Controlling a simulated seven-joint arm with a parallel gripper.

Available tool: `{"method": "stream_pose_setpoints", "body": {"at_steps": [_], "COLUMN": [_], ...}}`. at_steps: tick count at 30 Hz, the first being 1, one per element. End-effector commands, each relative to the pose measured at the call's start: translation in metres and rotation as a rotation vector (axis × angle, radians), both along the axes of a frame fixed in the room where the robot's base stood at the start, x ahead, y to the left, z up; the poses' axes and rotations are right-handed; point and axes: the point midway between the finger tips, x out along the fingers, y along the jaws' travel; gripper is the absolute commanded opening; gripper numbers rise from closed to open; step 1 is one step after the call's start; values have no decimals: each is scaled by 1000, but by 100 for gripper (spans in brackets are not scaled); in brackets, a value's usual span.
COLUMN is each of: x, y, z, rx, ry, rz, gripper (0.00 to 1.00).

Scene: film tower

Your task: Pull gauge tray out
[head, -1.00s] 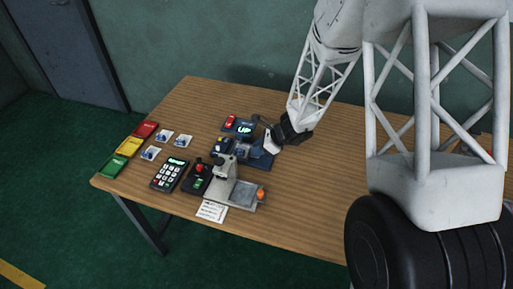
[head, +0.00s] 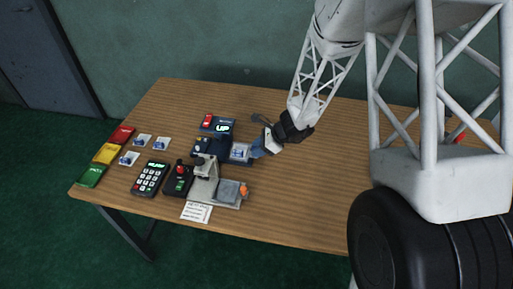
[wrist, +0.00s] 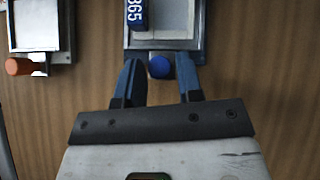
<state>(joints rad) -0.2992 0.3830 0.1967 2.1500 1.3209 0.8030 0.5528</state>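A grey-rimmed tray (wrist: 198,30) with a pale inside shows at the top of the wrist view. A round blue knob (wrist: 161,67) sits at its near edge. In the head view this tray (head: 241,153) is at the right side of a dark blue device (head: 203,147). My gripper (wrist: 157,62) has its two blue fingers apart, one on each side of the knob, with gaps showing. In the head view my gripper (head: 259,149) is low at the tray's right end. A dark blue block marked 865 (wrist: 137,13) lies at the tray's left.
A grey microscope-like stand (head: 205,180) has a second tray (head: 229,192) with an orange knob (head: 244,189). A panel reading UP (head: 222,127) is behind. A keypad (head: 151,178), joystick box (head: 178,181) and coloured bins (head: 107,153) are left. The table's right is mostly clear.

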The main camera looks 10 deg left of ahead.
Motion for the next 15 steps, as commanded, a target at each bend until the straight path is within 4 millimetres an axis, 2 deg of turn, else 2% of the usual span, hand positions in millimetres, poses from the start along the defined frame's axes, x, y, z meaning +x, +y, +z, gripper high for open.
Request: {"method": "stream_pose_setpoints", "body": {"at_steps": [1, 3, 15], "x": [0, 0, 0], "y": [0, 1, -1], "z": [0, 0, 2], "rx": [0, 0, 1], "ry": [0, 1, 0], "rz": [0, 1, 1], "gripper": [41, 48, 48]}}
